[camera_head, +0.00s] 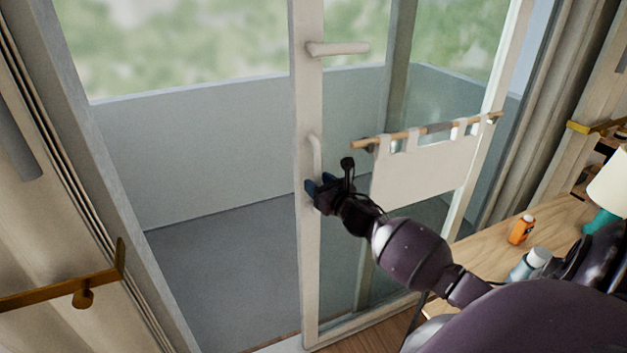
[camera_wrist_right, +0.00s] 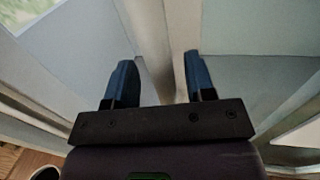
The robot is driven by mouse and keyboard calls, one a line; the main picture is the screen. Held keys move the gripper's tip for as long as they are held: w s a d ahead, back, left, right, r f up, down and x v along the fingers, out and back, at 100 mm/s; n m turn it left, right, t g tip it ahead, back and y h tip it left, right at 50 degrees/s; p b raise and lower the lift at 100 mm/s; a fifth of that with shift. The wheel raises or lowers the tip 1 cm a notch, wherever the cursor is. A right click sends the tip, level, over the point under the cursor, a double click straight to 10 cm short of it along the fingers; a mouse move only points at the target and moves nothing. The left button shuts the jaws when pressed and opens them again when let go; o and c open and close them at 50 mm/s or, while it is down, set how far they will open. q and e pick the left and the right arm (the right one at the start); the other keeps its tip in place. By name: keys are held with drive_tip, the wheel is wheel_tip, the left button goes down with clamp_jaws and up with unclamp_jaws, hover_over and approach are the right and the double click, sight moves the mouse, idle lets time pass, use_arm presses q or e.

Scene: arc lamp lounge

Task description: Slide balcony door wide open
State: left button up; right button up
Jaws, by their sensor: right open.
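The balcony door (camera_head: 308,262) is a glass panel in a white frame. It stands slid to the right, with a broad opening to its left. A lever handle (camera_head: 338,48) sits high on its stile and a slim pull handle (camera_head: 316,152) lower down. My right gripper (camera_head: 318,188) is at the stile just below the pull handle. In the right wrist view, its blue fingers (camera_wrist_right: 161,75) are open, with a pale upright strip of the door (camera_wrist_right: 148,35) between them. I cannot tell whether they touch it. My left gripper is not in view.
A white cloth (camera_head: 425,172) hangs from a wooden rod on the door glass. A wooden table (camera_head: 480,245) at right carries an orange bottle (camera_head: 521,229), a pale bottle (camera_head: 528,263) and a lamp (camera_head: 610,185). A brass bar (camera_head: 60,290) is at lower left. The balcony floor (camera_head: 225,265) is clear.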

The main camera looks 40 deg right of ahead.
drive_tip(key=s, duration=0.8)
drive_tip(key=shift+a, duration=0.35)
drive_tip(key=shift+w, duration=0.1)
drive_tip(key=shift+b, duration=0.3)
